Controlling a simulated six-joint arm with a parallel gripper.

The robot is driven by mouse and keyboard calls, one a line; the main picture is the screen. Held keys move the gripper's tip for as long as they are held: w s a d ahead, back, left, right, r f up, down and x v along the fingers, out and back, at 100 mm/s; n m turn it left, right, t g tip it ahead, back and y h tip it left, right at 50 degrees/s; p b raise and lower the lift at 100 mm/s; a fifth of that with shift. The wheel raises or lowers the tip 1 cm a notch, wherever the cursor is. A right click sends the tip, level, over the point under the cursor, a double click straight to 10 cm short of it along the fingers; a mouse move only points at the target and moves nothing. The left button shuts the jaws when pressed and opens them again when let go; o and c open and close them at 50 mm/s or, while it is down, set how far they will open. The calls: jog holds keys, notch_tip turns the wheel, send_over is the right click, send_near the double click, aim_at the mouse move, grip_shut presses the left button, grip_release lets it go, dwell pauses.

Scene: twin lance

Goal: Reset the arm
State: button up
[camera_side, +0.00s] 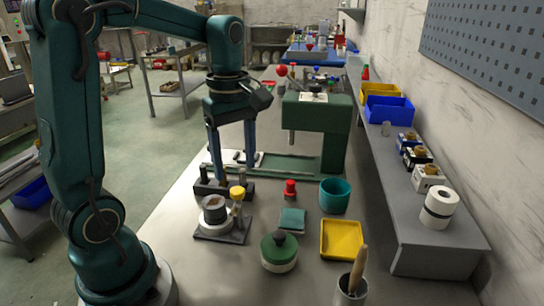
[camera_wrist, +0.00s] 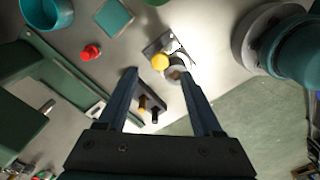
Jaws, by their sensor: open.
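My gripper (camera_side: 233,172) hangs from my teal arm, pointing down with its two blue fingers apart and nothing seen between them. It is over the bench beside the green press (camera_side: 325,130), above or just behind a dark block with short pegs (camera_side: 209,188); the exact gap is unclear. In the wrist view the spread fingertips of my gripper (camera_wrist: 160,68) frame the dark block (camera_wrist: 152,100) and a metal cup (camera_wrist: 175,74) with a yellow knob (camera_wrist: 160,62) beside it. The cup on its dark base (camera_side: 215,212) stands in front of my gripper in the side view.
Nearby on the bench are a red knob (camera_side: 290,188), teal cup (camera_side: 335,196), green square (camera_side: 292,219), yellow tray (camera_side: 341,239), green round pot (camera_side: 279,251) and a cup with a wooden handle (camera_side: 352,284). A grey shelf (camera_side: 425,215) with bins runs along the right wall.

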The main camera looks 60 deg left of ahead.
jog(key=shift+d, duration=0.1)
jog(key=s+d+m+t, duration=0.5)
jog(key=s+d+m, duration=0.2)
jog(key=m, duration=1.1)
jog(key=shift+s+d+r+t, duration=0.35)
jog(key=shift+d+r, duration=0.1)
jog(key=shift+d, duration=0.4)
